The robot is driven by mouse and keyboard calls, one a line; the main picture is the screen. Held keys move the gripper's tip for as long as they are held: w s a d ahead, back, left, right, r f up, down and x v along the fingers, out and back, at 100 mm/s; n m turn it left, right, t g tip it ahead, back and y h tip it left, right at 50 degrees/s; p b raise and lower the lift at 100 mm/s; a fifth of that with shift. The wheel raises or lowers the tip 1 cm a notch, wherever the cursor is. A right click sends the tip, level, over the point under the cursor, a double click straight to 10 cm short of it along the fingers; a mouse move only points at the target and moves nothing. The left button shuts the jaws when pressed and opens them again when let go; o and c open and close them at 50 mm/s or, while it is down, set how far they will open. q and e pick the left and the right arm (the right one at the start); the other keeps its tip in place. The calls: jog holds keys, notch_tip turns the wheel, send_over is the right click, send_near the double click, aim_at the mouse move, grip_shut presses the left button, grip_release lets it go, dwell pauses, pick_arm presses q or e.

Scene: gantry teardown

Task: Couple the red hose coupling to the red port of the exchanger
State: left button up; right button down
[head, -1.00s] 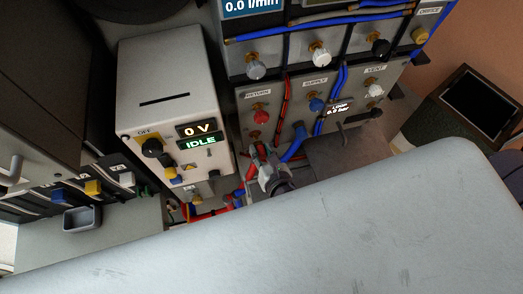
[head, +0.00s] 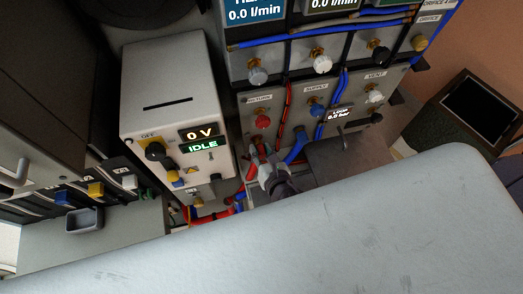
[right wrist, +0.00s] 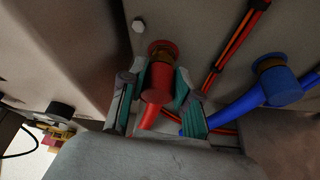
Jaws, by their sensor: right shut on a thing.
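The red hose coupling (right wrist: 160,82) is between the teal-padded fingers of my right gripper (right wrist: 162,92) in the right wrist view, with its red hose hanging below it. Its upper end is at the brass-coloured ring of the red port (right wrist: 161,48) on the grey face of the exchanger (right wrist: 195,30). I cannot tell whether it is fully seated. In the head view my right gripper (head: 266,160) is below the red valve knob, and the coupling is hard to make out there. My left gripper is not in view.
A blue coupling (right wrist: 283,86) sits on a brass fitting to the right, with a blue hose. Red-black striped hoses (right wrist: 237,45) run between them. A power unit (head: 172,100) reading 0 V and IDLE stands left of the gripper. A large pale surface (head: 330,235) fills the foreground.

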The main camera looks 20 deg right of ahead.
jog(key=shift+w, duration=0.15)
jog(key=shift+w, duration=0.45)
jog(key=shift+w+r+p, duration=0.1)
jog(key=shift+p, duration=0.25)
jog(key=c, duration=1)
grip_release()
jog(key=shift+w, duration=0.1)
jog(key=shift+o, duration=1.3)
jog(key=shift+w+f, duration=0.2)
jog(key=shift+s, duration=0.1)
